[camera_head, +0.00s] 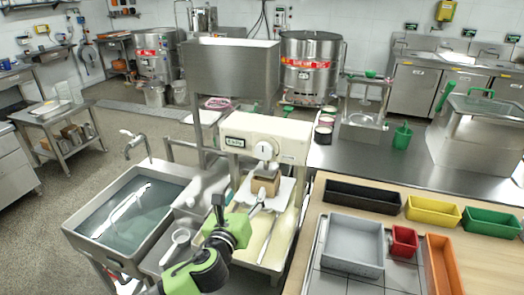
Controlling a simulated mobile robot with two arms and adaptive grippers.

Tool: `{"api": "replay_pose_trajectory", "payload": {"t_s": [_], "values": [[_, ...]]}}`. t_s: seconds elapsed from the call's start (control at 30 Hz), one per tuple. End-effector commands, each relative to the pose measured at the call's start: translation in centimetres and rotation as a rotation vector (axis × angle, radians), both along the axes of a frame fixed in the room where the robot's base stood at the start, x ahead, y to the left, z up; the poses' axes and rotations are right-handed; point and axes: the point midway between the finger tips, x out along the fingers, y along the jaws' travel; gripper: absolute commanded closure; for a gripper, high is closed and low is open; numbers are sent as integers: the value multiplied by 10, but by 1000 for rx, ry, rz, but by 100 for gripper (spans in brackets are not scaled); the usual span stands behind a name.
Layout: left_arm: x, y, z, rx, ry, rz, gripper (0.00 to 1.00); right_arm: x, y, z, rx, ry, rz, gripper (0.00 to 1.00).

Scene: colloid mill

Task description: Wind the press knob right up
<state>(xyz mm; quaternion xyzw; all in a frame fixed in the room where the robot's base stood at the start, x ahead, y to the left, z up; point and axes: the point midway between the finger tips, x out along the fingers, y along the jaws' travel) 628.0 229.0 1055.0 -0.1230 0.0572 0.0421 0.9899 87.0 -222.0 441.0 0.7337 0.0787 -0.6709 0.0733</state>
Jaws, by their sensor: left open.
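A small metal press frame (349,98) stands on the steel counter at the back right. A small green knob (370,74) sits on its top; its height setting is too small to tell. My left gripper (239,198) is in the lower middle, in front of the beige machine (265,137), well apart from the press and nearer to me. Its fingers are spread and I see nothing held between them. My right gripper is not in view.
A water-filled sink (78,229) lies at the left. A tan block (265,184) sits under the machine's head. At the right, a wooden table (490,258) holds a grey tray (353,226) and several coloured bins. A green cup (402,136) stands beside the press.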

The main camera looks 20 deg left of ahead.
Motion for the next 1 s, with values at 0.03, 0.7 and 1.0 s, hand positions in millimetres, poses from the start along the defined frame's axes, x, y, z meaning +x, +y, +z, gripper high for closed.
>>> {"api": "replay_pose_trajectory", "payload": {"t_s": [0.03,0.7,1.0], "values": [[8,0,16,117,-37,-28,41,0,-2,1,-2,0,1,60],[84,-3,47,387,-107,-81,41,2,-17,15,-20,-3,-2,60],[130,-3,46,385,-107,-82,41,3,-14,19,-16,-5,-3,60]]}}
